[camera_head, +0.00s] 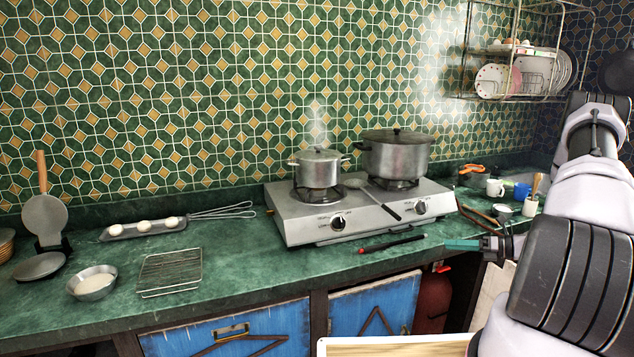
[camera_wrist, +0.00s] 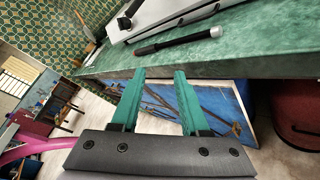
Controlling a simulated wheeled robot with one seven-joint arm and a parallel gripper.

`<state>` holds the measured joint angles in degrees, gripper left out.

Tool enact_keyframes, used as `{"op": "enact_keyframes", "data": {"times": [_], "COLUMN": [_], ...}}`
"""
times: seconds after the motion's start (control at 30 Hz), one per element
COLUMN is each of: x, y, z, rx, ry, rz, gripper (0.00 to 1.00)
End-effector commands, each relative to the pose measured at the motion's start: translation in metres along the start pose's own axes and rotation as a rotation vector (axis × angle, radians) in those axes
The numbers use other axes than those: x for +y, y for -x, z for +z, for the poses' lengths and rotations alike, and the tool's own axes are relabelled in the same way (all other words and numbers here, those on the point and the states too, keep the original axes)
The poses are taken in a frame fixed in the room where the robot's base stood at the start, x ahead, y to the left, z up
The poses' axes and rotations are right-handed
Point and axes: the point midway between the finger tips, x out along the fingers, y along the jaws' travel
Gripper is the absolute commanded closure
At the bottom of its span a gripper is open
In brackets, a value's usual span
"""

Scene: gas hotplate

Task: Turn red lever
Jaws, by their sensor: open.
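The red lever (camera_head: 441,268) shows as a small bright red piece on top of a dark red gas cylinder (camera_head: 433,301), which stands in the open bay under the counter. My gripper (camera_head: 462,244) is near the counter's front edge, above and slightly right of the lever in the head view. In the wrist view my gripper (camera_wrist: 160,77) has its two green fingers apart with nothing between them. A red cylinder body (camera_wrist: 298,112) shows at the right of that view. I cannot make out the lever there.
The green counter (camera_head: 225,275) carries a two-burner hotplate (camera_head: 345,228) with a small pot (camera_head: 319,170) and a large pot (camera_head: 398,158). A black stick-like tool (camera_head: 392,244) lies near the front edge. Blue cabinet doors (camera_head: 375,305) are left of the cylinder.

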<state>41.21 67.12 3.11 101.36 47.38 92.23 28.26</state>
Motion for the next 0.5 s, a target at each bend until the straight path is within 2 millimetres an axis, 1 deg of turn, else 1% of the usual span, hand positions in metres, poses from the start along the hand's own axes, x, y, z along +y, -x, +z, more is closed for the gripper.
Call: {"op": "enact_keyframes", "data": {"times": [0.03, 0.07, 0.1, 0.17, 0.2, 0.27, 0.33, 0.37, 0.4, 0.47, 0.5], "x": [0.022, 0.034, 0.05, 0.075, 0.092, 0.117, 0.147, 0.159, 0.177, 0.202, 0.219], "y": [-0.004, -0.006, -0.008, -0.011, -0.013, -0.016, -0.018, -0.019, -0.02, -0.02, -0.02], "z": [0.021, 0.03, 0.041, 0.056, 0.065, 0.077, 0.089, 0.094, 0.099, 0.106, 0.111], "rx": [0.062, 0.096, 0.142, 0.209, 0.253, 0.318, 0.391, 0.423, 0.463, 0.523, 0.561], "ry": [0.085, 0.132, 0.196, 0.291, 0.355, 0.452, 0.566, 0.617, 0.682, 0.782, 0.849], "rz": [0.01, 0.015, 0.022, 0.034, 0.043, 0.054, 0.068, 0.073, 0.082, 0.093, 0.099], "gripper": [0.55, 0.55, 0.55, 0.55, 0.55, 0.55, 0.55, 0.55, 0.55, 0.55, 0.55]}}
